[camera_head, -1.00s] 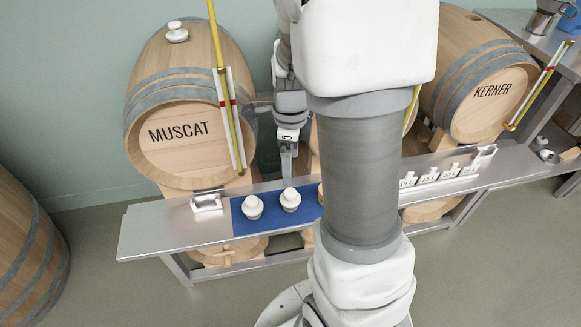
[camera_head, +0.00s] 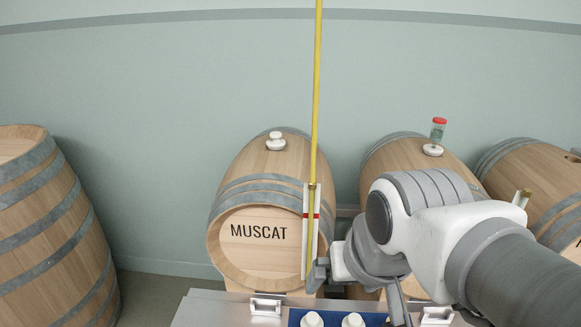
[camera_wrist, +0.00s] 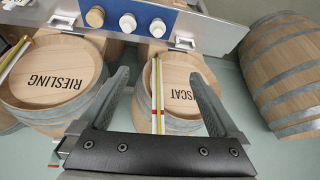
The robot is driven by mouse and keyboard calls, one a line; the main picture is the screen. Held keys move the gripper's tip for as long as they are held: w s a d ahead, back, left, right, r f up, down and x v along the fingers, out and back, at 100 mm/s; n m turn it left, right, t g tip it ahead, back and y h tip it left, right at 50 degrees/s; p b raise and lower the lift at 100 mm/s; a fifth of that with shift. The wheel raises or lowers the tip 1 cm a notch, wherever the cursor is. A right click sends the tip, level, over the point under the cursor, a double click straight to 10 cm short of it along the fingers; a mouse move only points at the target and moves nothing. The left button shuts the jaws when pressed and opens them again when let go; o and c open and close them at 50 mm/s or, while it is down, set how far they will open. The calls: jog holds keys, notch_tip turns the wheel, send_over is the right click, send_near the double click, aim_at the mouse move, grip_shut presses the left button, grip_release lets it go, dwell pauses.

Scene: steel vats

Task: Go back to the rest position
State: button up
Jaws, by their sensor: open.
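My gripper (camera_wrist: 160,88) is open and empty. In the wrist view its two dark fingers stand wide apart, with the MUSCAT barrel (camera_wrist: 186,72) and its yellow sight tube (camera_wrist: 155,95) seen between them, upside down. In the head view my arm reaches in from the right, and its wrist is close to the right side of the MUSCAT barrel (camera_head: 258,255), just above the bench. The fingers are only partly visible there, and I cannot tell whether anything touches them.
A metal bench (camera_head: 205,310) with a blue mat bearing white bungs (camera_head: 312,320) runs in front of the barrels. The RIESLING barrel (camera_wrist: 60,85) is beside MUSCAT. Another barrel (camera_head: 50,230) stands far left.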

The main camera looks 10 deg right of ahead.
jog(key=shift+s+a+r+n, duration=0.2)
jog(key=shift+s+n, duration=0.3)
jog(key=shift+n, duration=0.3)
jog(key=shift+r, duration=0.1)
notch_tip(320, 180, up, 18)
jog(key=p, duration=1.8)
jog(key=shift+r+p, duration=0.2)
jog(key=shift+p, duration=0.15)
